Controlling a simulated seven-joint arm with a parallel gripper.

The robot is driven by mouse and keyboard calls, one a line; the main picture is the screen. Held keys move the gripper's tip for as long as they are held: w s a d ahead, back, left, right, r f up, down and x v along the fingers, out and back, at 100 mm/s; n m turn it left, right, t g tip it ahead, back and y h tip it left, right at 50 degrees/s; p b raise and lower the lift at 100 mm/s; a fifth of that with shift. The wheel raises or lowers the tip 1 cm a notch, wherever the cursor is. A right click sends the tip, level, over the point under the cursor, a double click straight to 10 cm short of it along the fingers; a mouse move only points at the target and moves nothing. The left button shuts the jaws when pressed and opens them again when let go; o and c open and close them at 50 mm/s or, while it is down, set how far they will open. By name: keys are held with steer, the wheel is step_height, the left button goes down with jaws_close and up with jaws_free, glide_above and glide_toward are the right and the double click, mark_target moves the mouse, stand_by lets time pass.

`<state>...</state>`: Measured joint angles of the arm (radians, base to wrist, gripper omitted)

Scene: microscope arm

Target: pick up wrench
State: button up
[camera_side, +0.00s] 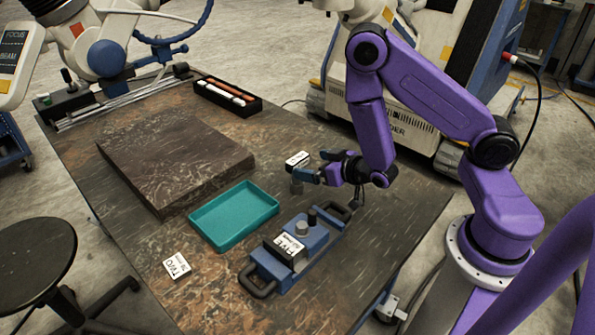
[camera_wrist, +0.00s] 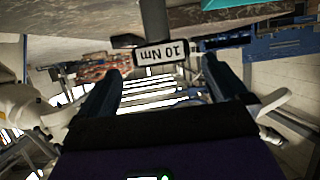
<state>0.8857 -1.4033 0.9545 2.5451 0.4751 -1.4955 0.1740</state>
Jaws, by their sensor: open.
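In the side view, a small grey upright tool (camera_side: 296,186) with a white-and-black label on top (camera_side: 298,159) stands on the table left of my gripper. It appears to be the wrench. In the wrist view its label reads "10 Nm" (camera_wrist: 162,53), upside down, with a grey post (camera_wrist: 153,20) behind it. My gripper (camera_side: 316,166) is open, its blue fingers pointing left toward the tool. In the wrist view the gripper (camera_wrist: 163,72) has the label between and just beyond its fingertips. I cannot tell whether a finger touches it.
A teal tray (camera_side: 234,240) lies left of the tool, beside a brown slab (camera_side: 176,148). A blue handled device labelled "FIVE" (camera_side: 305,228) sits in front. A "TWO" card (camera_side: 177,265) and a black case (camera_side: 227,107) with slim tools are also on the table (camera_side: 135,235).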

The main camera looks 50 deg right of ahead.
mark_target(301, 162)
steer(key=shift+x, duration=3.45)
steer(key=shift+a, duration=0.1)
steer(key=c, duration=1.1)
steer(key=shift+r, duration=4.8)
steer(key=shift+w+a+r, duration=0.15)
steer(key=shift+a+r, duration=0.05)
steer(key=shift+r, duration=0.2)
steer(key=s+a+r+m+g+h, duration=0.1)
steer(key=s+a+r+m+h, duration=0.1)
steer(key=a+r+m+h, duration=0.5)
steer(key=s+a+m+g+h, duration=0.1)
steer(key=s+a+g, duration=0.1)
steer(key=s, duration=0.4)
steer(key=s+a+f+m+g+h, duration=0.1)
steer(key=s+a+m+h, duration=0.1)
steer(key=s+a, duration=0.3)
steer(key=shift+s+a+f+g, duration=0.2)
steer(key=shift+s+g, duration=0.2)
steer(key=shift+s, duration=0.8)
